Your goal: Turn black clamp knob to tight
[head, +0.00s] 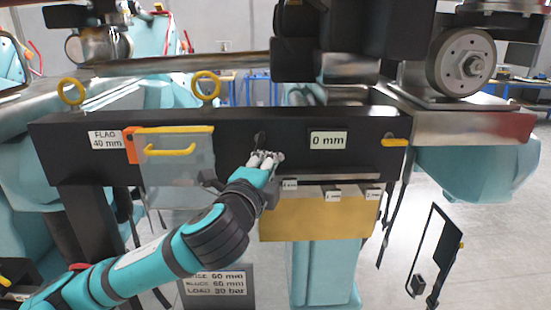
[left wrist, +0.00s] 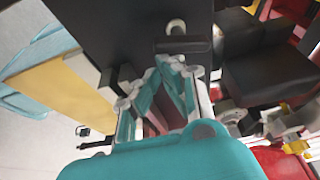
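The black clamp knob (head: 260,138) sits on the front of the dark beam (head: 230,125), left of the "0 mm" label (head: 328,140). In the left wrist view a black bar-shaped handle (left wrist: 182,45) stands out from the dark face, with a pale ring (left wrist: 176,27) above it. My left gripper (head: 266,158) is just below the knob in the head view. In the left wrist view its fingertips (left wrist: 172,66) point toward the handle and lie close together. The handle appears beyond the tips, not between them. Whether they touch it or are fully shut is unclear. My right gripper is not in view.
A yellow panel (head: 315,215) with small tags hangs below the beam, right of my gripper. A clear cover with a yellow handle (head: 170,151) and the "FLAG 40 mm" label (head: 105,139) are to the left. A yellow lever (head: 395,142) is at the right end.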

